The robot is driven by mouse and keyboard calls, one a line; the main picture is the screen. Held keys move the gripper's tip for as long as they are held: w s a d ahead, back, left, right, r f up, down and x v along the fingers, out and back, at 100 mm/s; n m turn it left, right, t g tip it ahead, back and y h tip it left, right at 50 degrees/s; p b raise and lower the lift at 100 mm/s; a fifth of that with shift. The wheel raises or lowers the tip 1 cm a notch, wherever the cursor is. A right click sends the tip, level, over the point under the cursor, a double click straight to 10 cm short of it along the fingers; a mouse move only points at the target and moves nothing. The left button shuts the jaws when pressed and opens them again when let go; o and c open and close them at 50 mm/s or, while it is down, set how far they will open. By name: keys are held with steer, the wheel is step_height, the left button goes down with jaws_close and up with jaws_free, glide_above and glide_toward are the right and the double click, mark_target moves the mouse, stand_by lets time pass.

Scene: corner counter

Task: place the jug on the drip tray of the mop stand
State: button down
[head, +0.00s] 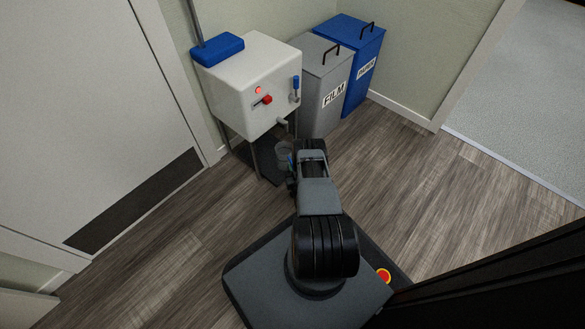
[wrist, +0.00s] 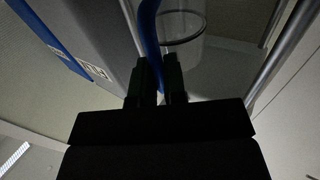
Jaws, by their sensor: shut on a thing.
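The jug (head: 283,149) is a clear, greyish vessel just in front of the white mop stand (head: 245,85), below its spout. Its round rim (wrist: 184,42) and blue handle (wrist: 150,38) show in the wrist view. My gripper (wrist: 158,72) is shut on the blue handle. In the head view my arm hides the gripper and part of the jug. A dark flat plate, seemingly the drip tray (head: 268,168), lies low between the stand's legs. I cannot tell whether the jug touches it or hangs above it.
A grey FILM bin (head: 322,92) and a blue PAPER bin (head: 362,60) stand to the right of the stand, close to my arm. A door (head: 80,110) is at left. Open wooden floor (head: 430,190) lies right.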

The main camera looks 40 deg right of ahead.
steer(key=shift+s+f, duration=0.1)
steer(key=shift+f, duration=0.65)
stand_by(0.5)
stand_by(0.3)
steer(key=c, duration=1.1)
jaws_free()
steer(key=shift+a, duration=0.1)
steer(key=shift+r, duration=0.25)
